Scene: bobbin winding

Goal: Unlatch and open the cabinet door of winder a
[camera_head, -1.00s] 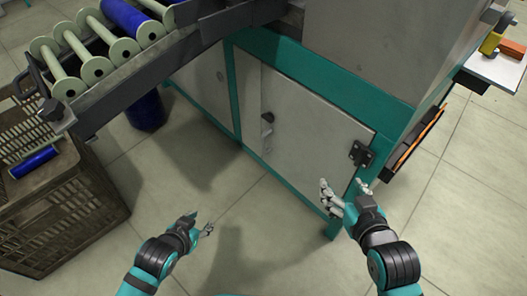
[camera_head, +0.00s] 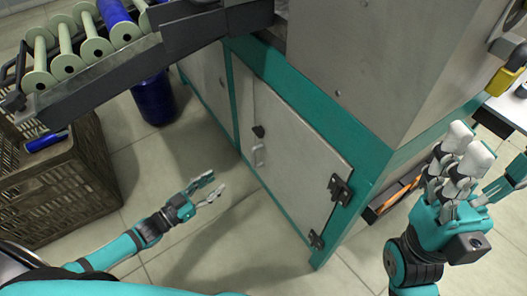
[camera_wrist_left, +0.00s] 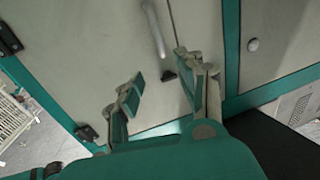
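The cabinet door (camera_head: 295,155) of the winder is a grey panel in a teal frame, and it looks shut. In the left wrist view the latch (camera_wrist_left: 169,75) and handle (camera_wrist_left: 154,32) show ahead of the fingers. My left gripper (camera_head: 208,190) is open and empty, left of and below the handle, apart from the door. Its fingers are spread in the left wrist view (camera_wrist_left: 165,90). My right gripper (camera_head: 462,165) is raised right of the cabinet; its finger gap is unclear.
Dark hinges (camera_head: 340,190) are on the door's right edge. A brown crate (camera_head: 60,190) stands at the left below a rack of bobbins (camera_head: 68,65). A blue cylinder (camera_head: 154,100) stands behind. The floor before the door is clear.

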